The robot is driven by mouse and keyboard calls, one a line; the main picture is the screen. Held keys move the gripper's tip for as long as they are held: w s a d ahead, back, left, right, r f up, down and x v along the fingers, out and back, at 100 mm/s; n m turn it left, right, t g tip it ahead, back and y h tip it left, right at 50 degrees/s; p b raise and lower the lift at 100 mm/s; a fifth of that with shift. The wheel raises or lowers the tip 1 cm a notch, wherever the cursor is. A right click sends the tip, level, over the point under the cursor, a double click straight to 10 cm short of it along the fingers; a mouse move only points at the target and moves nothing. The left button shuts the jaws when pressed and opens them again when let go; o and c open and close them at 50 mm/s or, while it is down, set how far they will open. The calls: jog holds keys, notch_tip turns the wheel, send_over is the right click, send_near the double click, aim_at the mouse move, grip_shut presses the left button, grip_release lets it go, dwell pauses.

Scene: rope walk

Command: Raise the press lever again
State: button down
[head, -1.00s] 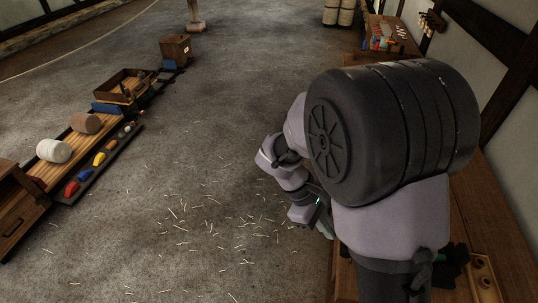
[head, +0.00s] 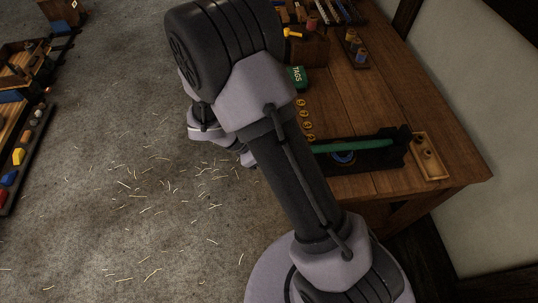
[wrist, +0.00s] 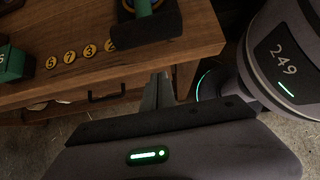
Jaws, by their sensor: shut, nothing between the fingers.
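The press lever (head: 372,146) is a long green bar on a black press base (head: 385,162), near the front end of the wooden bench. It lies low and nearly level along the base, above a blue round part (head: 343,158). My arm hides its left end in the head view. In the wrist view the green lever (wrist: 143,7) and black base (wrist: 152,30) show only in part at the top edge. My gripper (wrist: 158,90) is shut and empty, out beside the bench's edge and apart from the lever. My arm hides the gripper in the head view.
Brass numbered discs (head: 303,114) lie in a row on the bench (head: 385,105) beside the press. A green TAGS box (head: 297,77) stands behind them. A wooden pegged tray (head: 430,156) sits right of the press. Straw-strewn floor is open at left.

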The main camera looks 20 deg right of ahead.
jog(key=d, duration=0.1)
jog(key=d+r, duration=0.1)
jog(key=s+d+b, duration=0.1)
jog(key=shift+d+r, duration=0.25)
jog(key=shift+r, duration=0.1)
